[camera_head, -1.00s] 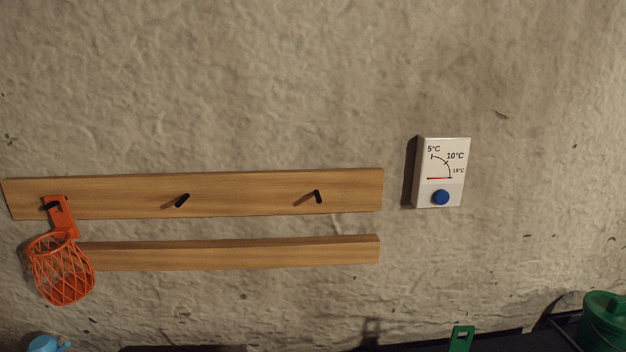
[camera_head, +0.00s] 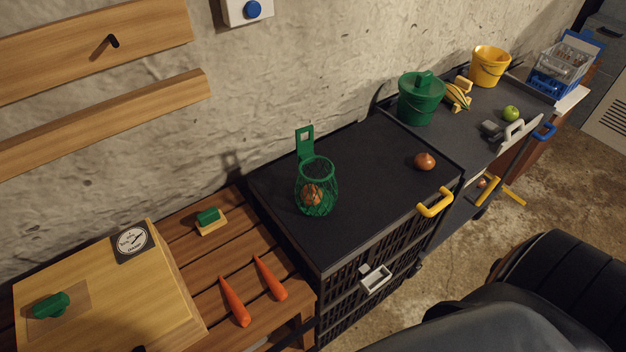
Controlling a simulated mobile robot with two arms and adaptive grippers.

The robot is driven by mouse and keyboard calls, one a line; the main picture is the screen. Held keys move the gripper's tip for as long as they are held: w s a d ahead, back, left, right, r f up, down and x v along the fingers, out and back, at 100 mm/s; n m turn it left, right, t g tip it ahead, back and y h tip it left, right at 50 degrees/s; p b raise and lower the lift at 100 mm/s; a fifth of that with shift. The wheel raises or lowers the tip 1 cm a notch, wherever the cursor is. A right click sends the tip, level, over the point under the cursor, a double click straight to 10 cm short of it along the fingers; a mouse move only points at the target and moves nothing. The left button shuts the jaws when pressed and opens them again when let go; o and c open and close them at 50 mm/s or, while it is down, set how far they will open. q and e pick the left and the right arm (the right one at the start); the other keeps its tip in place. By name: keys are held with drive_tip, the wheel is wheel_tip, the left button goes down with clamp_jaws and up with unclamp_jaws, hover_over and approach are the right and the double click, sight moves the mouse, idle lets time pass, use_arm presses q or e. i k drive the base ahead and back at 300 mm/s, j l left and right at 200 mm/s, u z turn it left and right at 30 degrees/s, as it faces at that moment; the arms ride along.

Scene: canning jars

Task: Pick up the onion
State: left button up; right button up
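A brown onion (camera_head: 425,161) lies on the black top of a cabinet (camera_head: 375,165), near its right edge and behind the yellow handle. A second round brown thing, which looks like an onion (camera_head: 312,194), sits inside a green net basket (camera_head: 317,175) on the same top, partly hidden by the mesh. Neither of my grippers shows in the head view. Dark rounded shapes at the lower right look like parts of my own body.
A yellow handle (camera_head: 435,203) sticks up at the cabinet's front right corner. Carrots (camera_head: 234,302) lie on a slatted wooden bench at left.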

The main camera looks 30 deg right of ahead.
sight(424, 162)
drive_tip(key=k+l+z, duration=0.15)
drive_tip(key=z, duration=0.3)
drive_tip(key=l+z, duration=0.45)
drive_tip(key=k+l+z, duration=0.1)
drive_tip(key=z, duration=0.35)
drive_tip(key=l+u, duration=0.2)
drive_tip(key=u, duration=0.25)
drive_tip(key=i+l+u, duration=0.1)
drive_tip(key=u, duration=0.4)
drive_tip(key=l+u, duration=0.3)
drive_tip(key=u, duration=0.15)
